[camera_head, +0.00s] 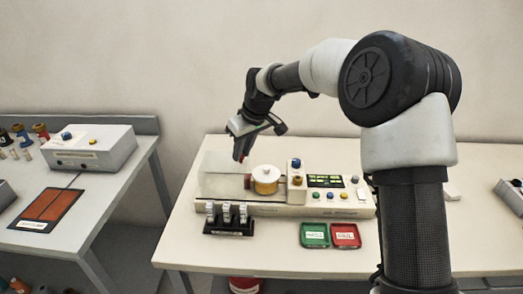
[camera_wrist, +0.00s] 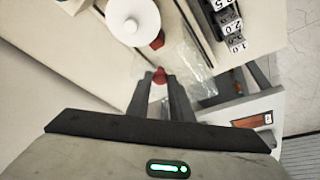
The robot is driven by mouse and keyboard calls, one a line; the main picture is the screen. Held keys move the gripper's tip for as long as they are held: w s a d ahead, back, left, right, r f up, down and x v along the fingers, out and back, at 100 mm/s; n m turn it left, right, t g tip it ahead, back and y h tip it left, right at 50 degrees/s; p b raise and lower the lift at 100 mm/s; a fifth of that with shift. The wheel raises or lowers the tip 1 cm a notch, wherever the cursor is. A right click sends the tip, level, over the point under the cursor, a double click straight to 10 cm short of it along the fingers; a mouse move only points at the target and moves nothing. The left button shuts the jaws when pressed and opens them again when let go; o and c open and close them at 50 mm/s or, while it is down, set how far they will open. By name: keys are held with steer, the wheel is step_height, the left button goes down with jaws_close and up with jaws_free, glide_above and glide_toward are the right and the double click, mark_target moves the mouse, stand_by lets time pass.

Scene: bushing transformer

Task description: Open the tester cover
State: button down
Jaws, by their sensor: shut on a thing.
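The tester (camera_head: 345,210) is a long pale unit on the middle table, with a small screen and coloured buttons on its right half. Its clear cover (camera_head: 218,178) shows at its left end, and it also shows in the wrist view (camera_wrist: 198,74). A yellow and white cylinder (camera_head: 265,180) stands exposed on the tester beside the cover. My gripper (camera_head: 240,156) is above the left part of the tester, pointing down. In the wrist view, my fingers (camera_wrist: 160,80) are shut on a small red knob (camera_wrist: 159,75) by the clear cover.
A rack of several labelled weight-like blocks (camera_head: 229,219) stands in front of the tester. Green (camera_head: 314,235) and red (camera_head: 346,235) trays lie to its right. A left table holds a grey box (camera_head: 90,147). The front table edge is clear.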

steer(key=shift+a, duration=0.25)
steer(key=c, duration=1.6)
jaws_free()
steer(key=shift+r, duration=0.1)
steer(key=v, duration=1.7)
steer(key=shift+d+r, duration=0.15)
